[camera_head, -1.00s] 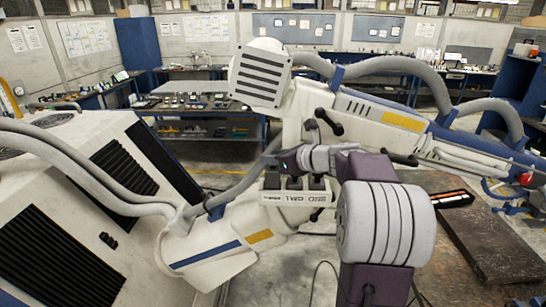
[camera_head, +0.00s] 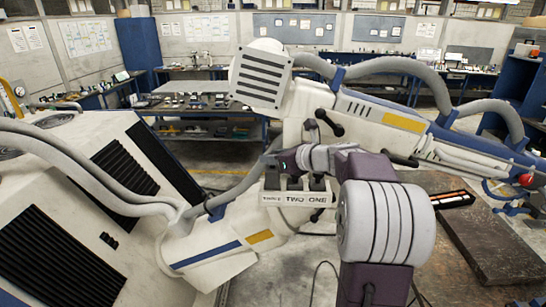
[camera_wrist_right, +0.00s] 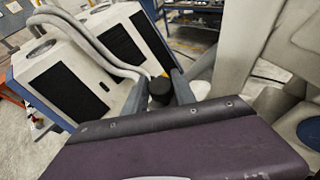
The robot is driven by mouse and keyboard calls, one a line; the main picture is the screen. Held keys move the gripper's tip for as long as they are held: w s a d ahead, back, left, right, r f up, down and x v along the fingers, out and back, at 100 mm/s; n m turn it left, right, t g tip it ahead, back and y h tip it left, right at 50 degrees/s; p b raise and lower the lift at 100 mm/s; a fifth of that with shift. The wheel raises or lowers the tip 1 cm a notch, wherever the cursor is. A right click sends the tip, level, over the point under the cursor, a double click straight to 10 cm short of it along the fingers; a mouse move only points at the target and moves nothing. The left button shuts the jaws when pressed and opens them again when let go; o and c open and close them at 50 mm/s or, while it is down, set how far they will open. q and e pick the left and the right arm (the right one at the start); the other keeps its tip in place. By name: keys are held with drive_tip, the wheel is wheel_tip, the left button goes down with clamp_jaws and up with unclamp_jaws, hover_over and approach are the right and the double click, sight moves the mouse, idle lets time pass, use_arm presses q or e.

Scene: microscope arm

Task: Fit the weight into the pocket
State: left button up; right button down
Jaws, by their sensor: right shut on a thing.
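A dark cylindrical weight (camera_wrist_right: 160,92) stands between the two fingers of my right gripper (camera_wrist_right: 166,90) in the right wrist view. The gripper is shut on it. The weight's underside and the pocket openings are hidden. My left gripper is not in view.
The white microscope arm (camera_head: 372,115) with grey hoses crosses behind my gripper, with black knobs (camera_head: 328,122) close above it. A white vented housing (camera_head: 62,190) fills the left. A dark slab-topped table (camera_head: 497,240) is at the right. Floor is open below the holder.

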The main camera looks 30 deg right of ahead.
drive_tip(key=shift+f+b, duration=0.25)
drive_tip(key=shift+b, duration=0.1)
idle(0.7)
drive_tip(key=shift+s+a+r, duration=0.1)
drive_tip(key=shift+r, duration=0.05)
drive_tip(key=shift+r+p, duration=0.2)
drive_tip(key=shift+p, duration=0.15)
drive_tip(key=shift+r, duration=0.1)
